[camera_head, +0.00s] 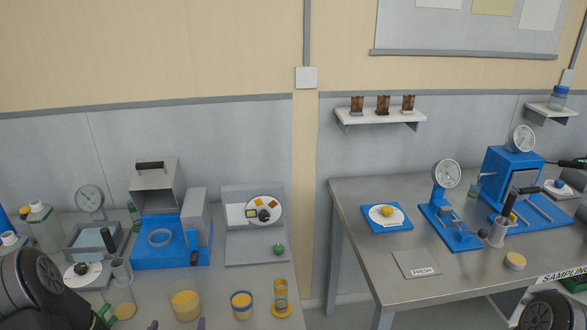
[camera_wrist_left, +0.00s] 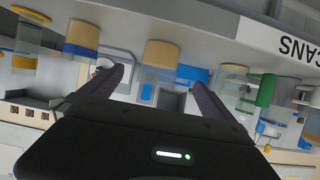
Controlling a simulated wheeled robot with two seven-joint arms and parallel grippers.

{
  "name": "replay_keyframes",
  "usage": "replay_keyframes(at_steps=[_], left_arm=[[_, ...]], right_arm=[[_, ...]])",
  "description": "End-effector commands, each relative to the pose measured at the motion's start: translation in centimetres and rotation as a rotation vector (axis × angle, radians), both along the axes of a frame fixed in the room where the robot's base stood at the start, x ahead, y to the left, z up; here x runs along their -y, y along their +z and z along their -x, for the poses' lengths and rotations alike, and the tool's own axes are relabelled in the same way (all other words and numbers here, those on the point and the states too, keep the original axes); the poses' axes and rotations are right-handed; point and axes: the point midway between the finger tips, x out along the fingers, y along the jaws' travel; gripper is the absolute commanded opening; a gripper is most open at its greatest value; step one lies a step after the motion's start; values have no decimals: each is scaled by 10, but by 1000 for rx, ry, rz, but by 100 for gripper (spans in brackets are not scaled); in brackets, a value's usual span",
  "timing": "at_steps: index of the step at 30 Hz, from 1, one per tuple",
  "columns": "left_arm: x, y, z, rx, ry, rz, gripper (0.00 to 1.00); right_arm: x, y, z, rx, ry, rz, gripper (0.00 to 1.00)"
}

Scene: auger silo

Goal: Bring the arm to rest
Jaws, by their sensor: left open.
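My left arm comes in at the lower left of the head view. Only the two fingertips of my left gripper (camera_head: 178,325) show at the bottom edge, apart from each other. In the left wrist view the left gripper (camera_wrist_left: 155,92) is open, with nothing held between its fingers. A jar with yellow contents (camera_head: 185,304) stands just beyond the fingertips in the head view. A dark part of my right arm shows at the lower right, but the right gripper is out of view.
On the left bench are a blue machine (camera_head: 172,243), a blue-banded jar (camera_head: 241,305), a small yellow-based tube (camera_head: 281,298) and a grey stand (camera_head: 240,200). A second bench (camera_head: 350,225) holds blue gauges and a FRESH plate (camera_head: 416,263). A gap separates the benches.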

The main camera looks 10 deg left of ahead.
Motion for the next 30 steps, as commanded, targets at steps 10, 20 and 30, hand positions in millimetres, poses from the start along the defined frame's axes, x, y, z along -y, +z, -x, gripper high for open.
replay_keyframes(at_steps=[10, 20, 30], left_arm=[[53, -89, 39, -320, 14, 311, 100], [244, -184, 144, -906, -170, 638, 100], [319, -199, 192, -1075, -364, 591, 100]], right_arm=[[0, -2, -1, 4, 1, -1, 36], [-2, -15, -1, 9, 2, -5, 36], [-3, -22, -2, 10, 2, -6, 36]])
